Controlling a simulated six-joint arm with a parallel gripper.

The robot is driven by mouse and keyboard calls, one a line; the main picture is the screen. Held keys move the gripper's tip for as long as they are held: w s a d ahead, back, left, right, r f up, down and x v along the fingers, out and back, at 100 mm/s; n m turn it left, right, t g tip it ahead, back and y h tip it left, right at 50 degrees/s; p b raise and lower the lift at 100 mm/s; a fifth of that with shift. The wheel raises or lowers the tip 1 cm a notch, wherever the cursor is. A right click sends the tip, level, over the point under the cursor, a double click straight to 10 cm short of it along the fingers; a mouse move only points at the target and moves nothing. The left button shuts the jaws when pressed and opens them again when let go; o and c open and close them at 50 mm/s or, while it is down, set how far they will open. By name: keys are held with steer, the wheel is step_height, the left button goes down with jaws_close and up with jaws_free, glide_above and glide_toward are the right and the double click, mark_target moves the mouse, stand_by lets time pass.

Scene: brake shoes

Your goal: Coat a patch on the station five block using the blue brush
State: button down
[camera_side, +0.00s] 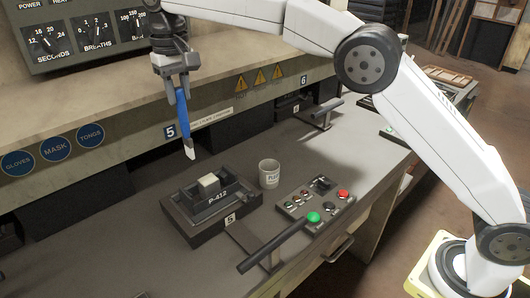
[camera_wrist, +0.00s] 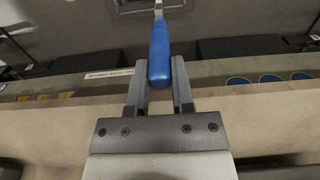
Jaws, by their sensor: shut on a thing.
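My gripper (camera_side: 181,80) is shut on the blue handle of the brush (camera_side: 183,115). The brush hangs down with its pale tip at the bottom, above and slightly left of the block. In the wrist view, my gripper (camera_wrist: 159,85) has its two fingers on either side of the blue brush (camera_wrist: 159,50). The station five block (camera_side: 208,187) is a pale block on a dark holder marked P-412, in a dark tray (camera_side: 184,227) with a "5" label. The brush tip is apart from the block in the side view.
A light cup (camera_side: 269,174) stands right of the tray. A control panel (camera_side: 314,204) with coloured buttons lies farther right. A dark lever handle (camera_side: 275,246) reaches across the front. A ledge with a sloped front and the "5" sign (camera_side: 170,131) runs behind the brush.

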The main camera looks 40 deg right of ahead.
mark_target(186, 136)
steer(key=shift+f, duration=3.1)
steer(key=shift+d+f, duration=1.3)
steer(key=shift+d, duration=1.7)
steer(key=shift+a, duration=3.05)
steer(key=shift+r, duration=4.55)
